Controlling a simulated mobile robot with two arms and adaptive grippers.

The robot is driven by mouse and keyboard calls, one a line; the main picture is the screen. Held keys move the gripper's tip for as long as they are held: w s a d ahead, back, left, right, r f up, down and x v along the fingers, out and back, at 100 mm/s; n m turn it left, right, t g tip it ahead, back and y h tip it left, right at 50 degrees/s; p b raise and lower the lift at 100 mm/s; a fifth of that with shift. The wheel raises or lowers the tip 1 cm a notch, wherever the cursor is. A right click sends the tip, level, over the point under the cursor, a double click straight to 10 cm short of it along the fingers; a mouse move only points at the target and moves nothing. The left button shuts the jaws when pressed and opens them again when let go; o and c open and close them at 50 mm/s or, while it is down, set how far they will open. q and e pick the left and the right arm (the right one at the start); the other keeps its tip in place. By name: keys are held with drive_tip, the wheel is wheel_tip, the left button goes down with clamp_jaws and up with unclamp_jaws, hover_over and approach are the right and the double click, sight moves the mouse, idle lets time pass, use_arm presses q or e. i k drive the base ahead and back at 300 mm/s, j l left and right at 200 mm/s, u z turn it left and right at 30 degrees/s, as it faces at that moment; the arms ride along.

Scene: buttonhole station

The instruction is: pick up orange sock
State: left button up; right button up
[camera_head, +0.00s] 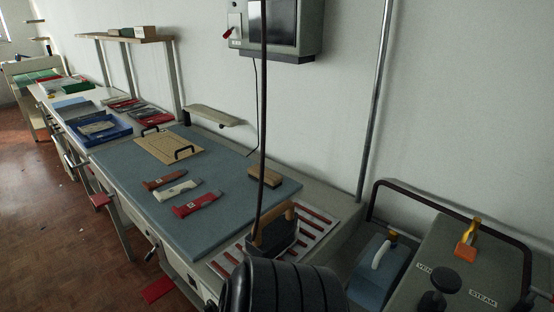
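Three flat, sock-like pieces lie side by side on the blue-grey mat (140,200). The farthest is a rusty orange-brown one (165,180), which is the closest in colour to an orange sock. Beside it lies a cream one (177,190), and nearest is a red one (197,204). Each seems to carry a small pale patch. They lie close together but look apart. Neither of my grippers can be made out in the head view.
A tan board with black handles (168,148) and a wooden block (265,176) lie on the mat. An iron (272,236) stands on a striped rack, and its thin upright crosses the view. A blue tray (98,128) lies farther left. A grey steam unit (450,265) stands right.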

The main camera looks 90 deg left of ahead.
sight(151, 186)
drive_tip(key=u, duration=3.6)
drive_tip(key=i+j+z, duration=0.2)
drive_tip(key=j, duration=0.4)
drive_tip(key=j+z, duration=0.25)
drive_tip(key=j, duration=0.3)
